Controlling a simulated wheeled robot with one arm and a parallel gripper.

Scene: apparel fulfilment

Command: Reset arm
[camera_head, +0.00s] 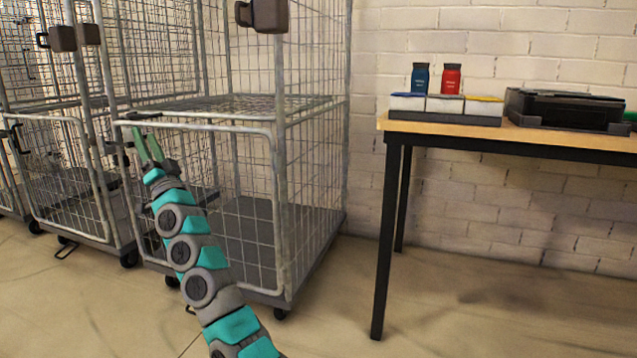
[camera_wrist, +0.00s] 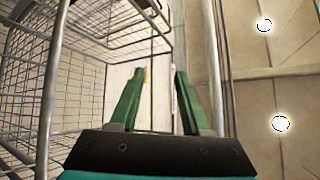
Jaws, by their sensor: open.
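My gripper (camera_head: 148,147) is at the end of my teal and grey arm, in front of the wire roll cage (camera_head: 283,200) in the head view. In the wrist view, the two green fingers of my gripper (camera_wrist: 161,98) stand apart with nothing between them. The cage's wire side and metal posts (camera_wrist: 48,95) show at the left of the wrist view. The arm stretches up and to the left from the bottom of the head view. I cannot tell whether the fingers touch the cage.
Other wire cages (camera_head: 62,180) stand at the left. A table (camera_head: 440,128) at the right holds a blue bottle (camera_head: 420,77), a red bottle (camera_head: 451,79), a tray of small boxes (camera_head: 446,116) and a black device (camera_head: 566,108). The floor (camera_head: 480,310) before the table is clear.

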